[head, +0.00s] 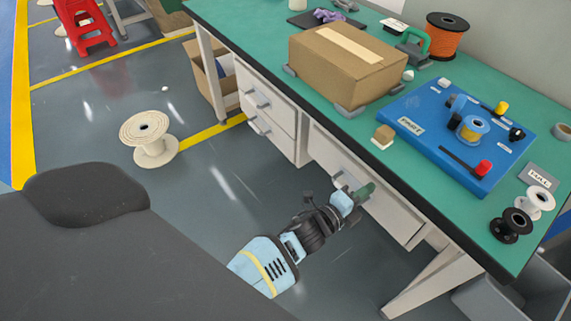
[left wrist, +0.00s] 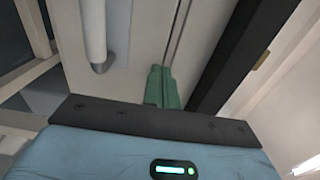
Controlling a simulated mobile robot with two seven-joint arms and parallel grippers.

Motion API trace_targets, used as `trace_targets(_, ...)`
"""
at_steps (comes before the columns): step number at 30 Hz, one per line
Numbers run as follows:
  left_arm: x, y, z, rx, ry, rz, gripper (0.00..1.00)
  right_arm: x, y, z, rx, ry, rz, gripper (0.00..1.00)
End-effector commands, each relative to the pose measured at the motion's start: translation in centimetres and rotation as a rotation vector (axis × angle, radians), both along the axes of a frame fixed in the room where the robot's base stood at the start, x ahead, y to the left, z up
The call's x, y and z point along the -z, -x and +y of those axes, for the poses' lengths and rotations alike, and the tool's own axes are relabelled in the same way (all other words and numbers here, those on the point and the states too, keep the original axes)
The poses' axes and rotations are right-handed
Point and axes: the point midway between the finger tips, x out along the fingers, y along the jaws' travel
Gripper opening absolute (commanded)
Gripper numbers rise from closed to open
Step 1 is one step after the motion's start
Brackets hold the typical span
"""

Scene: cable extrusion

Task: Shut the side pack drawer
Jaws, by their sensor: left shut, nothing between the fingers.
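A wide pale drawer (head: 392,207) sits under the right part of the bench; no label shows which drawer is the side pack drawer. My left gripper (head: 364,191) is at its front, beside the bar handle, not around it. In the left wrist view the green fingers (left wrist: 160,88) are together and empty, pointing at the pale front (left wrist: 142,35) close to its edge; whether they touch it I cannot tell. The handle (left wrist: 95,35) stands to the left of the fingers. A narrow dark gap runs along the front's edge. My right gripper is out of view.
Two stacked drawers (head: 268,112) stand to the left under the green bench top (head: 245,38). A cardboard box (head: 345,65) and a blue board (head: 425,125) lie on top. A white spool (head: 150,138) stands on the floor. A grey bin (head: 500,295) is at lower right.

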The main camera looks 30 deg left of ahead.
Motion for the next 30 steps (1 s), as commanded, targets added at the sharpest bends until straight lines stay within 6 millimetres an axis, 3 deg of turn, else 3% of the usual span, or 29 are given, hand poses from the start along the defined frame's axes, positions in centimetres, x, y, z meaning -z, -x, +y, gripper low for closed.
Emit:
trace_targets(21, -0.3, -1.0, -0.3, -0.002, 0.001, -0.004, 0.0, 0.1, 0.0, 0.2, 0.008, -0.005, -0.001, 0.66)
trace_targets(30, -0.3, -0.5, 1.0, -0.001, -0.002, -0.003, 0.0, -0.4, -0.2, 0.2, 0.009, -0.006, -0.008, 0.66)
